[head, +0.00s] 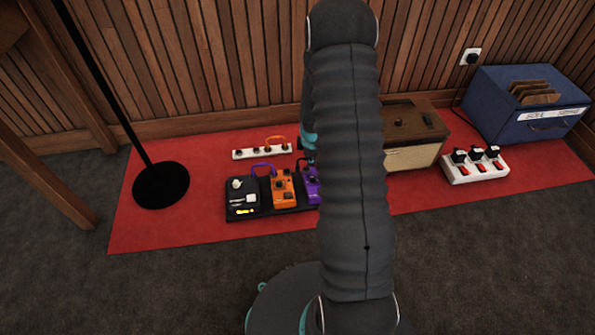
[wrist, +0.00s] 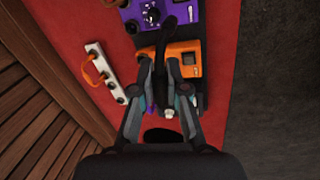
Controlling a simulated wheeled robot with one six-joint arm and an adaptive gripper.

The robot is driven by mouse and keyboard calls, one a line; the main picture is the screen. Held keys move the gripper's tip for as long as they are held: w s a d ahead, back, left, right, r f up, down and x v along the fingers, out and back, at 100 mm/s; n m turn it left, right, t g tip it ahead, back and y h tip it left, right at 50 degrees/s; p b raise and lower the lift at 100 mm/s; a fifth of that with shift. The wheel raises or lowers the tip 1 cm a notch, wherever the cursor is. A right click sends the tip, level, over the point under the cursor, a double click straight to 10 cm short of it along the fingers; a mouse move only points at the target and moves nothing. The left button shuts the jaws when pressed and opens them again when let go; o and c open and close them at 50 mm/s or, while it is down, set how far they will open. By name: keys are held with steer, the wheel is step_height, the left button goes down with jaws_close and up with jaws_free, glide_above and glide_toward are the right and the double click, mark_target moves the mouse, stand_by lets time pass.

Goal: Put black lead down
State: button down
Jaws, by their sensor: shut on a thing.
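In the wrist view my gripper (wrist: 167,64) is shut on the black lead (wrist: 184,13), over the orange pedal. A dark piece of the lead stretches from the fingertips toward the purple pedal (wrist: 150,16); its far end is hard to make out. In the head view my arm hides most of the gripper and the held lead. A small dark loop shows beside the arm, above the purple pedal (head: 312,187). The orange pedal (head: 283,188) stands next to it on the black pedalboard (head: 265,212).
A white strip (head: 243,154) with an orange lead (head: 276,139) lies behind the pedalboard. A brown amp (head: 420,155), another white strip (head: 475,175) and a blue case (head: 535,112) stand right. A black stand base (head: 161,186) is left. The red mat (head: 150,228) has bare room in front.

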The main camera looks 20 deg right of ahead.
steer(key=d+n, duration=0.2)
steer(key=d, duration=0.2)
steer(key=w+a+f, duration=0.4)
steer(key=w+f, duration=0.6)
steer(key=f, duration=0.1)
steer(key=shift+w+f, duration=0.2)
steer(key=shift+f, duration=0.1)
steer(key=shift+f, duration=0.3)
steer(key=c, duration=1.2)
jaws_free()
steer(key=shift+r, duration=0.1)
